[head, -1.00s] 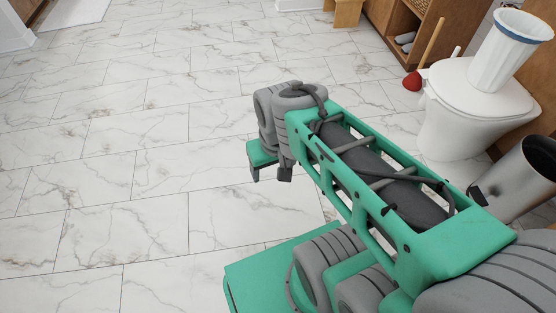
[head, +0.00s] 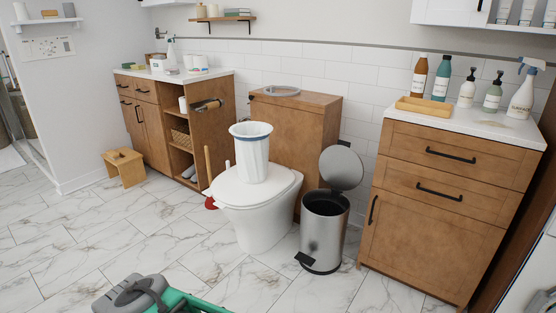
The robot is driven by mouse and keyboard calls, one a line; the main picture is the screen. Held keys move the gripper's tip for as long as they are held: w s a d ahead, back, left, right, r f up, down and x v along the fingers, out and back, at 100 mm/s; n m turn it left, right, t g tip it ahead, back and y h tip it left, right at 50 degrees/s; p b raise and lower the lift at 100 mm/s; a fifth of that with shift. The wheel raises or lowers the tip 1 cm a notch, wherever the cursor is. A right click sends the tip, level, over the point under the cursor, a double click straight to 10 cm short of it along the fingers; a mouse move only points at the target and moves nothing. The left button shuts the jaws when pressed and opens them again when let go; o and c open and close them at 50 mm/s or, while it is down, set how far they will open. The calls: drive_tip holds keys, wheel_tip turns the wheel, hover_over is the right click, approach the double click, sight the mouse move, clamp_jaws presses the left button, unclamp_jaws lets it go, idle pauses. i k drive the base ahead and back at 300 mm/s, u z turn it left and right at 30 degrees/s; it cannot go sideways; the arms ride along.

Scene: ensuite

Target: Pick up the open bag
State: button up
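A white, pleated open bag (head: 254,160) with a blue band near its wide top stands upright on the closed lid of the white toilet (head: 256,205). Its mouth faces up and the top is open. My gripper's fingers are out of view.
A steel pedal bin (head: 324,232) with its lid raised stands right of the toilet. A wooden cabinet (head: 440,200) holding bottles is at right. A plunger (head: 209,203) stands left of the toilet. A stool (head: 124,168) is farther left.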

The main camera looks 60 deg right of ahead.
sight(251, 139)
drive_tip(key=z, duration=2.8)
drive_tip(key=k, duration=0.9)
drive_tip(key=u, duration=0.95)
drive_tip(key=i, duration=1)
drive_tip(key=z, duration=0.05)
